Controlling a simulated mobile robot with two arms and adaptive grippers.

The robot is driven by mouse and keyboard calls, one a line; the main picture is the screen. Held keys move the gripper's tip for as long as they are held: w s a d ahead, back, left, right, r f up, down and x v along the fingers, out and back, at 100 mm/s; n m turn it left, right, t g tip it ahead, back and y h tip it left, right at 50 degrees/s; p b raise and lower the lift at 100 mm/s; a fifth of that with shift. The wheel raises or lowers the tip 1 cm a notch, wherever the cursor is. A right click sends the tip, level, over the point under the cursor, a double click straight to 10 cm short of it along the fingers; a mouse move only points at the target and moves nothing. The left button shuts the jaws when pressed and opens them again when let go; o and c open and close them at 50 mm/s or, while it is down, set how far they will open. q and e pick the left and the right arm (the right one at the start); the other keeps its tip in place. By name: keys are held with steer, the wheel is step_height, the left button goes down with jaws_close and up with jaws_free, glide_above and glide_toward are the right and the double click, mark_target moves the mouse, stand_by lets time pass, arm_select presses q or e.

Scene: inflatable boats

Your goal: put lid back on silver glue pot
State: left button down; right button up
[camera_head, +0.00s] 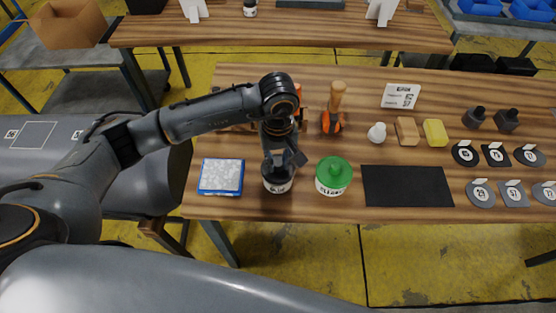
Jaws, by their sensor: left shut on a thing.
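The glue pot (278,186) stands upright near the front edge of the wooden table, with a white label and a dark body and top. It looks dark rather than silver here. My left gripper (281,162) points down right over the pot and is shut on the dark lid (275,172). The lid is at the pot's mouth; the fingers partly hide it, so I cannot tell whether it is fully seated. My right gripper is not in view.
A pot with a green lid (334,172) stands close on the right. A blue-edged box (221,176) lies on the left. A black mat (407,186) is further right. Behind are a wooden-handled tool (336,98), a white bottle (377,132), a tan block (407,131) and a yellow sponge (435,132).

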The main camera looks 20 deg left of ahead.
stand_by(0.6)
arm_select(q)
steer(key=shift+b, duration=0.45)
steer(key=c, duration=0.6)
jaws_free()
steer(key=shift+r+p, duration=1.35)
steer(key=shift+r, duration=2.15)
